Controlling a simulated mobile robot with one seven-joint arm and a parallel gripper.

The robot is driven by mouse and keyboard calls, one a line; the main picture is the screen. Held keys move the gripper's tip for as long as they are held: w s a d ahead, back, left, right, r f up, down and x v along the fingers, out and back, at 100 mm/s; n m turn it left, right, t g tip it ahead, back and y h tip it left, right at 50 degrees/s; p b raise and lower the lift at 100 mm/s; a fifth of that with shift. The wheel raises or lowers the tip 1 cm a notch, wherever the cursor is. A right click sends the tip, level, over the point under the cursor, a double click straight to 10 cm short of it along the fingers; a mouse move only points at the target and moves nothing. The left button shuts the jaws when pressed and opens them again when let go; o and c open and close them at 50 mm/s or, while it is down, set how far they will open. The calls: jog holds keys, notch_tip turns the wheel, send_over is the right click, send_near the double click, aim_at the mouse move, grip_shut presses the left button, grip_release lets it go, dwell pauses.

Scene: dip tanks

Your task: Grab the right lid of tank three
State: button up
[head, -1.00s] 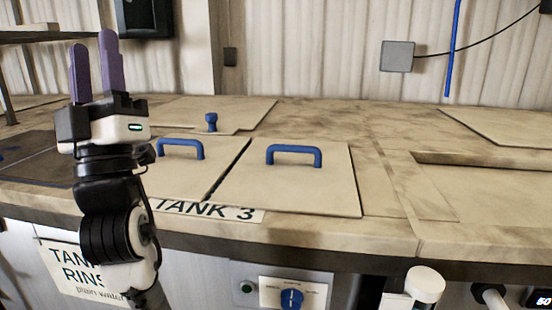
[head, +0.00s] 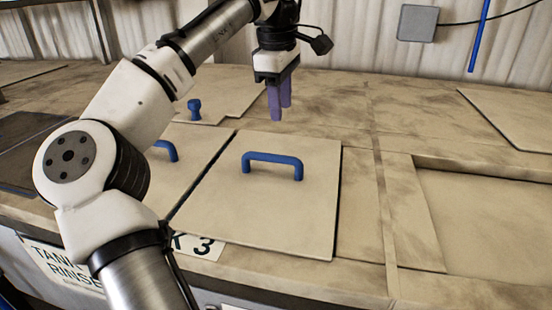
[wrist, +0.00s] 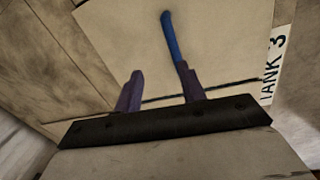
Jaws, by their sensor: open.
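The right lid (head: 270,215) of tank three is a flat beige panel, lying closed on the counter, with a blue bar handle (head: 272,157) on top. The "3" of the tank label (head: 205,246) shows at its front edge, the rest hidden by my arm. My gripper (head: 280,112) is open and empty, fingers pointing down, above and behind the handle in the head view. In the wrist view the fingers (wrist: 159,72) are spread, and the handle (wrist: 172,35) lies beyond the right finger, which overlaps its lower end. Contact with the handle is not visible.
The left lid's blue handle (head: 166,150) is partly hidden by my arm. A back panel with a blue knob (head: 195,109) lies behind. To the right is a recessed opening (head: 480,215). A grey wall box (head: 418,23) and blue pipe (head: 479,35) are at the back.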

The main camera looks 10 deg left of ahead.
aim_at(272, 157)
jog(key=shift+n+g, duration=0.7)
jog(key=f, duration=0.2)
jog(key=s+a+f, duration=0.1)
jog(key=f, duration=0.4)
jog(key=shift+s+a+f+b, duration=0.2)
jog(key=shift+a+b, duration=0.1)
jog(key=shift+w+f+p, duration=0.2)
jog(key=shift+f+p, duration=0.2)
jog(key=shift+f, duration=2.25)
grip_shut()
jog(key=shift+r, duration=0.1)
